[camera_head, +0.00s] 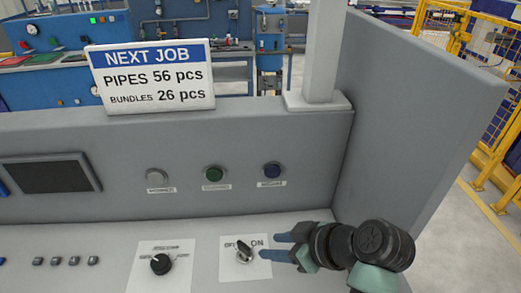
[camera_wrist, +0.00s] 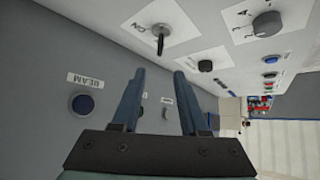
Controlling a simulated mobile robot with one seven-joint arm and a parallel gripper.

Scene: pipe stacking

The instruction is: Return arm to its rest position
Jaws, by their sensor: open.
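My gripper (camera_head: 283,247) is at the lower right of the head view, just right of the OFF/ON switch (camera_head: 244,251) on the grey control console (camera_head: 60,222). Its two blue fingers point left toward the switch. In the wrist view my gripper (camera_wrist: 157,100) has its fingers spread apart with nothing between them. The switch (camera_wrist: 160,42) with its small lever shows beyond the fingertips, apart from them. In the head view the lever tilts up to the left of the ON mark.
A black rotary knob (camera_head: 160,264) sits left of the switch. White (camera_head: 157,175), green (camera_head: 214,174) and blue (camera_head: 272,171) buttons line the upright panel. A grey side wall (camera_head: 405,120) rises behind my arm. A NEXT JOB sign (camera_head: 152,77) stands on top.

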